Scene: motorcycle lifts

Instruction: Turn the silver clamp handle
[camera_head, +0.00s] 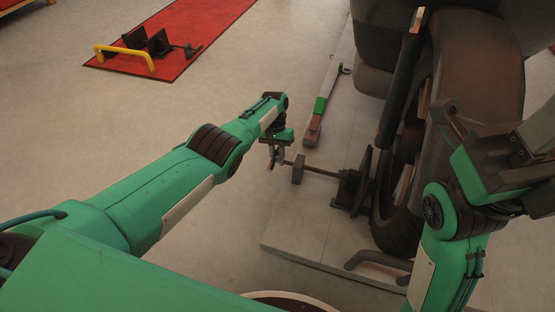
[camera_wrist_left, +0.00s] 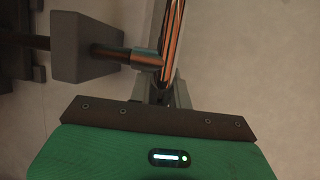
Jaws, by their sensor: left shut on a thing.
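The silver clamp handle (camera_wrist_left: 173,40) is a shiny bar across the end of a dark screw rod (camera_head: 320,171). My left gripper (camera_head: 274,157) is shut on this handle, at the rod's free end. The fingers hide part of the handle in the head view. In the left wrist view the bar stands upright between the fingers (camera_wrist_left: 160,95). The rod runs through a grey block (camera_head: 298,168) to a black clamp (camera_head: 352,190) beside the motorcycle wheel (camera_head: 397,225). My right arm (camera_head: 440,235) is at the right; I cannot make out its fingertips clearly.
The clamp and wheel stand on a low grey lift platform (camera_head: 290,225). A red mat (camera_head: 190,42) with a yellow-barred stand (camera_head: 124,55) is at the far left. The floor between is clear.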

